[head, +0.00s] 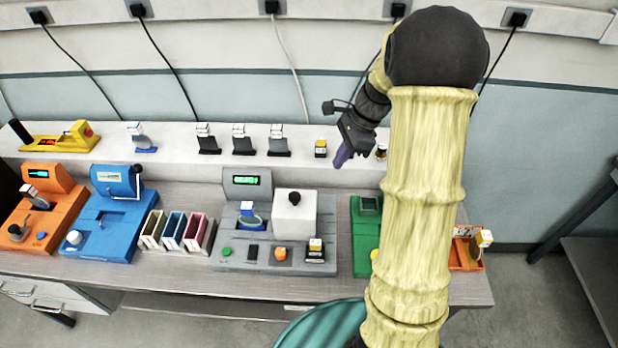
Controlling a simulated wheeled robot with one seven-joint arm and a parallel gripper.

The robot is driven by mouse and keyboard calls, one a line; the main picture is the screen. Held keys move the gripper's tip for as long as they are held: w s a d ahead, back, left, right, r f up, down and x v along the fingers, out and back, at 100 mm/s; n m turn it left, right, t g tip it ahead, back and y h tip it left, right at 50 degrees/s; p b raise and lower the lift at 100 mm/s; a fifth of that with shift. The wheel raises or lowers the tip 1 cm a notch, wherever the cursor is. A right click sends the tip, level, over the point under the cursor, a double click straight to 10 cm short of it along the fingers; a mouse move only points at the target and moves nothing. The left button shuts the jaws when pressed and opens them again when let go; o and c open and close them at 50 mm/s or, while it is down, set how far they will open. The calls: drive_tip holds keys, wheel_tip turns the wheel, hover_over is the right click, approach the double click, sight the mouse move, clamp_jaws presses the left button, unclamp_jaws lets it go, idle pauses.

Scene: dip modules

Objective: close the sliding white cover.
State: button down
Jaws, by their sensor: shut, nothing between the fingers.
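The white cover (295,222) is a box-shaped block with a dark round knob (294,198) on top. It stands on the right half of the grey module (300,268). A small blue-and-white item (249,214) sits uncovered on the module, left of the cover. My gripper (340,160) is dark with purple fingers, pointing down and slightly left. It is shut and empty, above and to the right of the cover in the picture, apart from it.
The grey module has a green-lit display (245,180), a green button (226,251) and an orange knob (280,254). Coloured slots (173,230) and a blue module (110,225) stand left. A green module (366,235) stands right, partly behind my arm. Small items line the back shelf (180,150).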

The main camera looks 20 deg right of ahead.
drive_tip(key=shift+f, duration=0.2)
drive_tip(key=p, duration=0.3)
approach(301, 201)
drive_tip(key=f, duration=0.1)
drive_tip(key=d+f, duration=0.2)
drive_tip(key=f, duration=0.1)
drive_tip(key=shift+s+d+f, duration=0.1)
drive_tip(key=shift+s+d, duration=0.05)
drive_tip(key=shift+s, duration=0.05)
drive_tip(key=a+p, duration=0.1)
drive_tip(key=a, duration=0.2)
drive_tip(key=shift+w+a+r, duration=0.1)
drive_tip(key=shift+a+r, duration=0.1)
drive_tip(key=shift+w+a+f, duration=0.1)
drive_tip(key=shift+a+f, duration=0.05)
